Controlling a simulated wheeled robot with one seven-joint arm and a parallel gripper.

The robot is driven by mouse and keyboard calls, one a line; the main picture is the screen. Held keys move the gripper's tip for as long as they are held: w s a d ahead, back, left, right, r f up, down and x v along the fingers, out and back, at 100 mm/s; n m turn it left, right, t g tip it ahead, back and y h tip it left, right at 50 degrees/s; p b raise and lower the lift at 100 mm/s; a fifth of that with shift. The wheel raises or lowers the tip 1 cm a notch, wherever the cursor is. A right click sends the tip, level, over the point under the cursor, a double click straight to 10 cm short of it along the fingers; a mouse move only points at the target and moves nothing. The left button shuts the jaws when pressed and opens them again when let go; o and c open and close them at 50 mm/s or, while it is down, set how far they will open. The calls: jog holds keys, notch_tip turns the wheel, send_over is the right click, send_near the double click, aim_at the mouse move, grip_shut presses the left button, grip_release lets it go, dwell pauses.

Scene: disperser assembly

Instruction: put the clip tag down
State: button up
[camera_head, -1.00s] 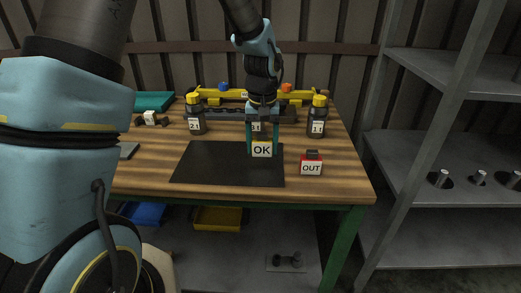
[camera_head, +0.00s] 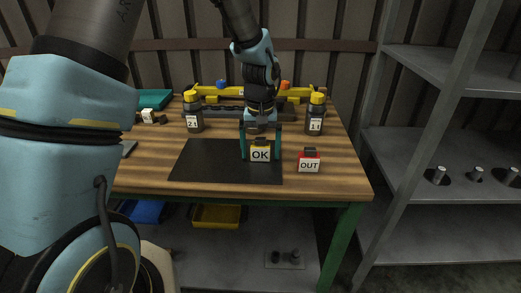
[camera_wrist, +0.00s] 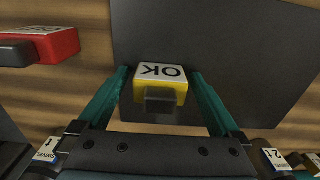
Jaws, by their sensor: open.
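The clip tag (camera_head: 260,153) is yellow with a white "OK" face and a dark clip. It appears to rest on the black mat (camera_head: 215,163), near the mat's right side. My gripper (camera_head: 261,156) is open, with one teal finger on each side of the tag. In the wrist view, the clip tag (camera_wrist: 160,78) sits between the spread fingers of my gripper (camera_wrist: 160,72), with gaps on both sides. Its dark clip faces my palm.
A red "OUT" tag (camera_head: 309,163) stands right of the mat. The mat's left part is clear.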

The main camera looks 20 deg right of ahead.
aim_at(260, 139)
notch_tip(260, 139, up, 12)
jog(key=shift+r+b, duration=0.2)
jog(key=shift+b, duration=0.45)
jog(key=s+a+f+n, duration=0.2)
jog(key=a, duration=1.3)
jog(key=s+a+f+n+t, duration=0.1)
jog(key=a+f, duration=0.1)
jog(key=a, duration=1.3)
jog(key=shift+s+a+f+n+t, duration=0.25)
jog(key=shift+s+f+n+t, duration=0.05)
jog(key=shift+s+f+n, duration=0.1)
